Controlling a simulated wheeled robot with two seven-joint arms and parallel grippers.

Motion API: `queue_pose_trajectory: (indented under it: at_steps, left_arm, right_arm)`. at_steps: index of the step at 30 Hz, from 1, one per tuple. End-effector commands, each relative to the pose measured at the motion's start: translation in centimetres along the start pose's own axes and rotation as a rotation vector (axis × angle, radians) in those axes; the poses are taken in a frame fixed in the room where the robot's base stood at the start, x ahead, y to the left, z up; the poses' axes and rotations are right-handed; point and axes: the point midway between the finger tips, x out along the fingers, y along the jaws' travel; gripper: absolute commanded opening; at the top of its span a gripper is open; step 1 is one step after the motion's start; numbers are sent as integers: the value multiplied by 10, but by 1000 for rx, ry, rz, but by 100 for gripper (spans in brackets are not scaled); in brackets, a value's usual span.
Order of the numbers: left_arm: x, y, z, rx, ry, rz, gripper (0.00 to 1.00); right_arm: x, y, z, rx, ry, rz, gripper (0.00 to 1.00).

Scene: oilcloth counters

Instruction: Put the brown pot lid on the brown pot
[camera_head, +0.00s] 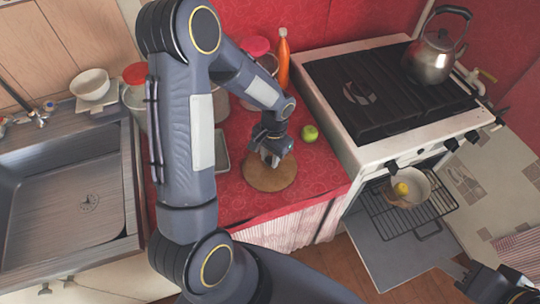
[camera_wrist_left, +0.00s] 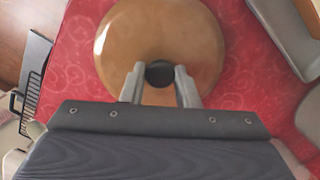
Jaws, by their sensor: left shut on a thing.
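The brown pot lid (camera_head: 268,180) is a round brown disc at the red counter's front part. In the left wrist view the lid (camera_wrist_left: 190,40) has a dark round knob (camera_wrist_left: 159,72). My left gripper (camera_head: 271,157) is over the lid, its fingers (camera_wrist_left: 160,85) shut on the knob. I cannot tell whether the lid touches the counter. A pot (camera_head: 421,182), pale inside with some brown on its side, stands on the open oven's rack, with a small yellow thing (camera_head: 401,189) in it. My right gripper (camera_head: 510,290) is at the bottom right corner; its jaws are unclear.
The stove (camera_head: 375,95) bears a metal kettle (camera_head: 432,55). Its oven door (camera_head: 385,255) hangs open below the wire rack (camera_head: 385,215). A green apple (camera_head: 310,133) and an orange bottle (camera_head: 283,60) stand on the red counter (camera_head: 315,175). The sink (camera_head: 65,200) is at left.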

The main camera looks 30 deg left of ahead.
Motion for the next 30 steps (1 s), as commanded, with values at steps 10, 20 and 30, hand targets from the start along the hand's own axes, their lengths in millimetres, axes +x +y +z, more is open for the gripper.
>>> queue_pose_trajectory:
  at_steps: [10, 20, 30]
  left_arm:
    - [2, 0, 0, 0, 0, 0, 49]
    - [-9, 0, -1, 0, 4, -1, 49]
    - [-80, 0, -1, 1, 7, -2, 49]
  right_arm:
    - [2, 1, 1, 0, 0, 0, 36]
    - [0, 0, 0, 0, 0, 0, 36]
    - [1, 1, 1, 0, 0, 0, 36]
